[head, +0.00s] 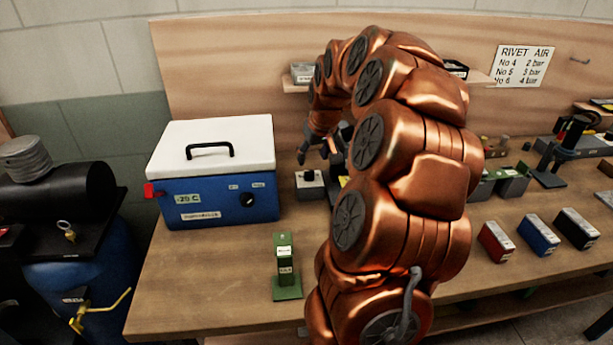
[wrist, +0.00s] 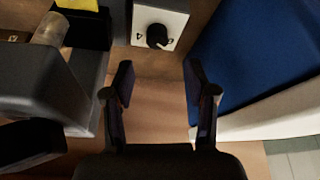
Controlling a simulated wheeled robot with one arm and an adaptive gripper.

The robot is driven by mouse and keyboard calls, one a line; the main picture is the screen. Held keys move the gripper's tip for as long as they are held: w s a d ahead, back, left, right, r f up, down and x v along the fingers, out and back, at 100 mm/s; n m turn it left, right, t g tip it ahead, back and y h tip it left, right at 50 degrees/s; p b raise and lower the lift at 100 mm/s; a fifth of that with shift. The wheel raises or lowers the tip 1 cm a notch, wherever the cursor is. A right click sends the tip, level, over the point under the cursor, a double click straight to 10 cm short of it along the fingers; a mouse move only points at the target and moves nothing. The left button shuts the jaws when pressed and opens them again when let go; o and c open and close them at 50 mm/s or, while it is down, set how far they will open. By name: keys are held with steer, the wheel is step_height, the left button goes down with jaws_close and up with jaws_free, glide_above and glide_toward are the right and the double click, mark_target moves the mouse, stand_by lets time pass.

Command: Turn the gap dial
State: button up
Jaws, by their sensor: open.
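A black round dial (wrist: 157,36) sits on a small box with a white face (wrist: 143,18); a few dark marks show beside the dial, too small to read surely. In the head view the small box (head: 310,190) stands on the bench, just right of the blue cooler, with the dial (head: 308,175) on top. My gripper (wrist: 158,75) is open and empty; the dial lies beyond its fingertips, roughly in line with the gap between them, apart from both. In the head view my gripper (head: 316,150) hangs just above the box, partly hidden by my arm.
A blue cooler with a white lid (head: 213,135) stands left of the box; its wall (wrist: 250,50) is close to my right finger. A dark grey machine (wrist: 40,85) stands close on the left. A green gauge stand (head: 286,270) is on the front bench. Bare wood (head: 200,285) is at front left.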

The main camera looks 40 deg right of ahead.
mark_target(309, 172)
steer(key=shift+d+p+x, duration=0.2)
steer(key=shift+p+x, duration=0.95)
steer(key=shift+x, duration=2.8)
jaws_close()
